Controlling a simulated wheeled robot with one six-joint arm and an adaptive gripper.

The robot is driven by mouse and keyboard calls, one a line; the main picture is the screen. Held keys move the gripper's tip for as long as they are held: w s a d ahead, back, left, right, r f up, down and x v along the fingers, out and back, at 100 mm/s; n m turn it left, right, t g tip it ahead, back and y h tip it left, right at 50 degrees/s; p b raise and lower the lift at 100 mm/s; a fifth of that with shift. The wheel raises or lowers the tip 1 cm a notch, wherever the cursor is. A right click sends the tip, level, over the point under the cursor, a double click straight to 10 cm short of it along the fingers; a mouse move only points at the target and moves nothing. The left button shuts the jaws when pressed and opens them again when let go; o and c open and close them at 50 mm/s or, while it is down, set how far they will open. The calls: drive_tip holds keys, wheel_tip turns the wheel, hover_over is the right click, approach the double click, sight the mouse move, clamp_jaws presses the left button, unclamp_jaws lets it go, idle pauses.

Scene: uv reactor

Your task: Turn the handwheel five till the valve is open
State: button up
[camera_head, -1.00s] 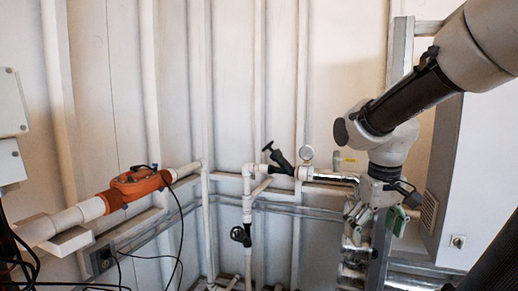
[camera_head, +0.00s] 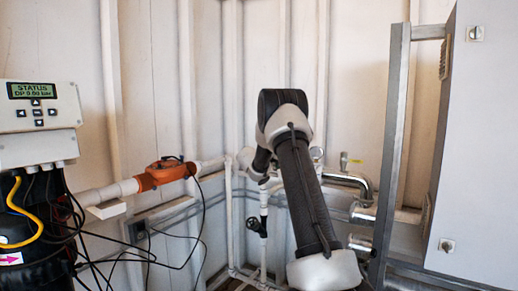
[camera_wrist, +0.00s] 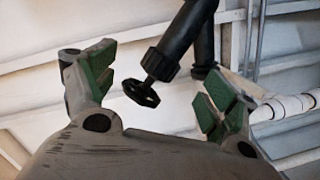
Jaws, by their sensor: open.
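A black handwheel (camera_wrist: 141,93) sits at the lower end of a slanted black valve body (camera_wrist: 182,40) in the wrist view. My gripper (camera_wrist: 158,72) is open, with its green-padded fingers spread on either side of the wheel in the picture. No finger appears to touch it, and the depth gap is hard to judge. No number shows on the wheel. In the head view my arm hides most of the valve and my gripper. A second dark handwheel (camera_head: 254,224) is on the white piping lower down.
An orange fitting (camera_head: 166,172) sits on a white pipe at left, with black cables hanging near it. A status box (camera_head: 40,118) is at far left. A metal frame post (camera_head: 390,150) stands further right.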

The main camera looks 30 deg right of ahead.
drive_tip(key=w+a+r+m+t, duration=0.2)
drive_tip(key=w+a+r+t, duration=0.1)
drive_tip(key=shift+g, duration=0.3)
drive_tip(key=x, duration=0.8)
drive_tip(key=shift+w+r, duration=0.1)
drive_tip(key=shift+r, duration=0.1)
drive_tip(key=c, duration=1)
